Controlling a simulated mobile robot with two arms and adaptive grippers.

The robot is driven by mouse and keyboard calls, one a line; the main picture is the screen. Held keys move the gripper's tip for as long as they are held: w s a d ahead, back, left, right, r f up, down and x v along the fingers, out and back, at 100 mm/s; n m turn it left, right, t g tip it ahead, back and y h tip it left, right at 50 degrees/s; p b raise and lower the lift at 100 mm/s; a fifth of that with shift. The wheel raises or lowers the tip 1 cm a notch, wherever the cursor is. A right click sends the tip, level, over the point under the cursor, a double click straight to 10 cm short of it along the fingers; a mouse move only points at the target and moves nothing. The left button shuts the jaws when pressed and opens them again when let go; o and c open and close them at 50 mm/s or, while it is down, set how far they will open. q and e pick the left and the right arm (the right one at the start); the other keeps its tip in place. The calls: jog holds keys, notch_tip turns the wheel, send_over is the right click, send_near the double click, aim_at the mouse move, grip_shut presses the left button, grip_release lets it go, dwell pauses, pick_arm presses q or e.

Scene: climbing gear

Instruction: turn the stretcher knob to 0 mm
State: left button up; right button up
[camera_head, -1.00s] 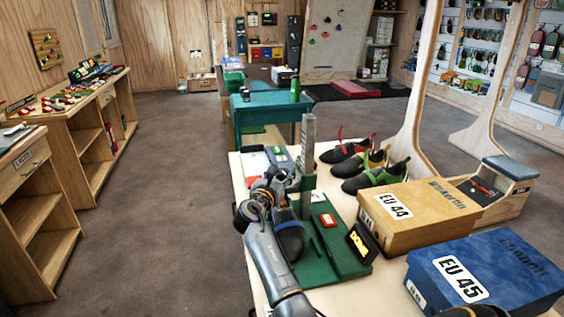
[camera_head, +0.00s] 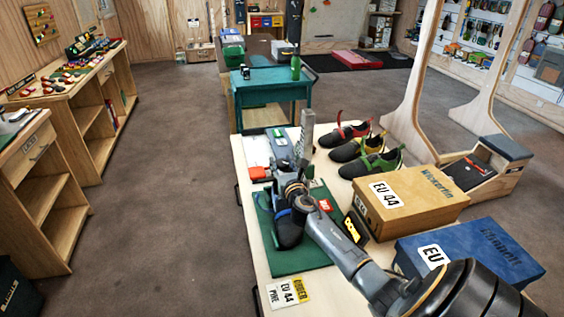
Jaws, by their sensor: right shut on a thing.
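My right gripper (camera_head: 278,180) comes in from the lower right over the table. It is shut at the far end of a dark blue shoe (camera_head: 289,230), around what appears to be the stretcher knob. The fingers and wrist hide most of the held part, and I cannot read any mm mark. The shoe sits on a green base (camera_head: 296,263). A grey upright bar (camera_head: 307,132) stands just behind the gripper. A red-orange piece (camera_head: 257,173) shows left of the fingers. My left gripper is not in view.
Several climbing shoes (camera_head: 372,163) lie behind. A small EU 44 tag (camera_head: 287,294) is at the table's front. The floor (camera_head: 160,200) at left is clear.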

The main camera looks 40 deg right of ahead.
jog(key=shift+f, duration=0.15)
dwell(0.3)
jog(key=o, duration=0.9)
jog(key=shift+c, duration=0.2)
jog(key=shift+s, duration=0.1)
jog(key=v, duration=1.2)
jog(key=shift+d, duration=0.15)
